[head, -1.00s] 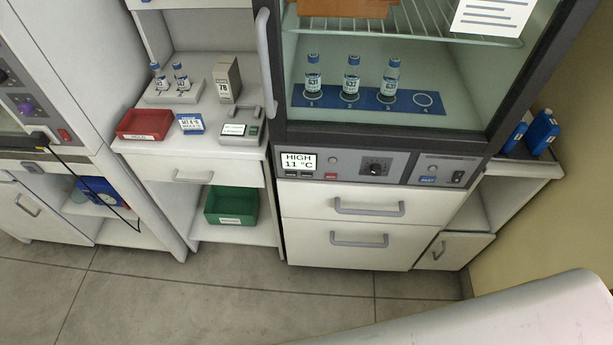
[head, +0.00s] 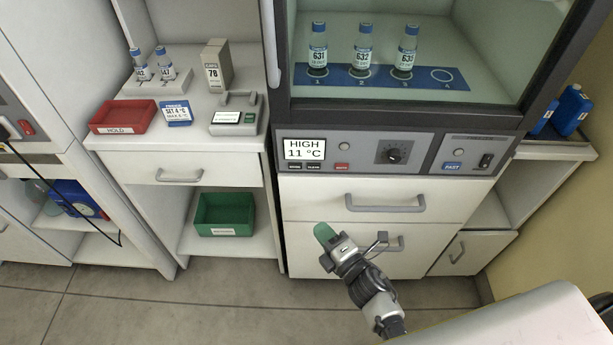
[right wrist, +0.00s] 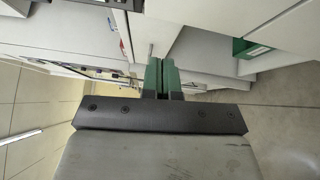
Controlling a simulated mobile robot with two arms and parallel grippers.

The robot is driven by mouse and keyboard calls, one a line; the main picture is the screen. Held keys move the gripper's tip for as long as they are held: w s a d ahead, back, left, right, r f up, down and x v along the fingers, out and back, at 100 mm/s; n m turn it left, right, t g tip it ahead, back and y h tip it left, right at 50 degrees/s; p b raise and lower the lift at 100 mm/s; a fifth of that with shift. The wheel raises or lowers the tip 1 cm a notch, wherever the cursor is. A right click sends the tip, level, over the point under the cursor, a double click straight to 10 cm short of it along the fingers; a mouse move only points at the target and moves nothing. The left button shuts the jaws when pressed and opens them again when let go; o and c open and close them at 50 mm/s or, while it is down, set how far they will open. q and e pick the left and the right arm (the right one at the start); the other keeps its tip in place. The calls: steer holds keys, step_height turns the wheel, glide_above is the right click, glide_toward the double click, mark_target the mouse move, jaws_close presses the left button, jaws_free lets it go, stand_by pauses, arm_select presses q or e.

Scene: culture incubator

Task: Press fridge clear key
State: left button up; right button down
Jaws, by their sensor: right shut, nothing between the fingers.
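The fridge control panel (head: 370,150) is below the glass door. Its display (head: 304,149) reads HIGH 11 °C. Under the display are two small black keys, a left one (head: 294,167) and a right one (head: 314,167); their print is too small to read surely. A red key (head: 342,167) lies to their right. My right gripper (head: 324,233) is shut and empty, in front of the drawers and lower in the picture than the keys, apart from the panel. Its green fingers are together in the right wrist view (right wrist: 160,77). My left gripper is not in view.
A dial (head: 393,152) and a blue key (head: 452,166) are further right on the panel. Drawer handles (head: 385,203) stick out below it. Vials (head: 363,50) stand inside behind the glass. A red tray (head: 124,117) and a small device (head: 236,117) sit on the left counter.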

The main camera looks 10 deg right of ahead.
mark_target(314, 166)
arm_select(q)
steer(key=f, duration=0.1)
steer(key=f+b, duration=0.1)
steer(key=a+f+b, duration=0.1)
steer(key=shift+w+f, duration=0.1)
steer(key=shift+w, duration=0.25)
arm_select(e)
step_height(314, 166, up, 7)
steer(key=w+a+n+t+y, duration=0.1)
steer(key=a+n+y, duration=0.1)
steer(key=n, duration=0.5)
steer(key=shift+w+y, duration=0.15)
steer(key=shift+y, duration=0.55)
steer(key=shift+w, duration=0.1)
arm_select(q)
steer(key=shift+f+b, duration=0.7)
arm_select(e)
steer(key=shift+w+d, duration=0.4)
steer(key=shift+w, duration=1)
steer(key=shift+w+d, duration=0.35)
steer(key=shift+w, duration=1)
steer(key=shift+w+d, duration=0.4)
steer(key=shift+w, duration=1)
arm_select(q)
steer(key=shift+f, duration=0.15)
arm_select(e)
steer(key=shift+w+d, duration=0.1)
steer(key=shift+w, duration=0.3)
